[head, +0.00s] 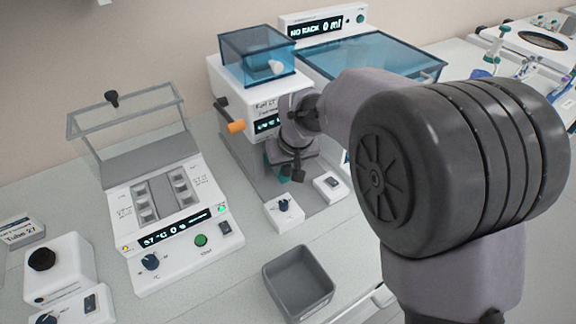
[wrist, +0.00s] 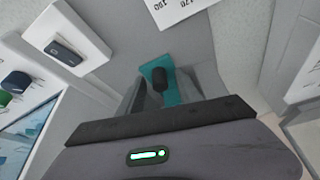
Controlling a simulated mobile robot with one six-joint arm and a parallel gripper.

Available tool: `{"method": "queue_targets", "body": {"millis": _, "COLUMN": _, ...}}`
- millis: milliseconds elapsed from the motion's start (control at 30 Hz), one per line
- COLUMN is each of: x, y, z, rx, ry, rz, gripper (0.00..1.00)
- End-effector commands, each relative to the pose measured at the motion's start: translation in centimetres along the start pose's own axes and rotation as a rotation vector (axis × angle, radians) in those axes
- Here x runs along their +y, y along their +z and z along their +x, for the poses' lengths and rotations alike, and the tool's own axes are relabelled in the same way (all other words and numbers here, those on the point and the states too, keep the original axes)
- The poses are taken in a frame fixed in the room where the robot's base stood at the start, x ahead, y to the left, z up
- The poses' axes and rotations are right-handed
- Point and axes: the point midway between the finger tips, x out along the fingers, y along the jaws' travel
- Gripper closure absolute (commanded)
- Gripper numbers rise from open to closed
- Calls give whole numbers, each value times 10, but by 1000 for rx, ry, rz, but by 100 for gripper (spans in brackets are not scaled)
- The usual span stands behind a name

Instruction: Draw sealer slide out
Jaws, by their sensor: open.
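The sealer (head: 236,92) is a white bench machine with a blue clear box on top, an orange handle on its left and a small lit display. Its slide looks to be the teal piece with a black knob (wrist: 163,77) in the wrist view; only a sliver of teal (head: 283,180) shows below my gripper in the head view. My gripper (head: 298,174) is in front of the sealer, pointing down. In the wrist view my gripper (wrist: 168,88) is open, its fingers on either side of the knob. I cannot tell whether they touch it.
A dial box (head: 284,213) and a switch box (head: 331,187) stand close in front of the sealer. A heater block with a raised clear lid (head: 165,215) is at left. A grey bin (head: 299,283) is in front. My arm hides the right side.

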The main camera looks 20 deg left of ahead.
Motion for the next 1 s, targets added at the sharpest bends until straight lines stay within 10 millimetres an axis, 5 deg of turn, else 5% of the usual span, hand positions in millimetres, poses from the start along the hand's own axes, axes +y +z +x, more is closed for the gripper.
{"method": "queue_targets", "body": {"millis": 100, "x": 0, "y": 0, "z": 0, "rx": 0, "ry": 0, "rz": 0, "gripper": 59}}
{"method": "queue_targets", "body": {"millis": 333, "x": 0, "y": 0, "z": -1, "rx": 0, "ry": 0, "rz": 0, "gripper": 100}}
{"method": "queue_targets", "body": {"millis": 1000, "x": 0, "y": 0, "z": -1, "rx": 0, "ry": 0, "rz": 1, "gripper": 100}}
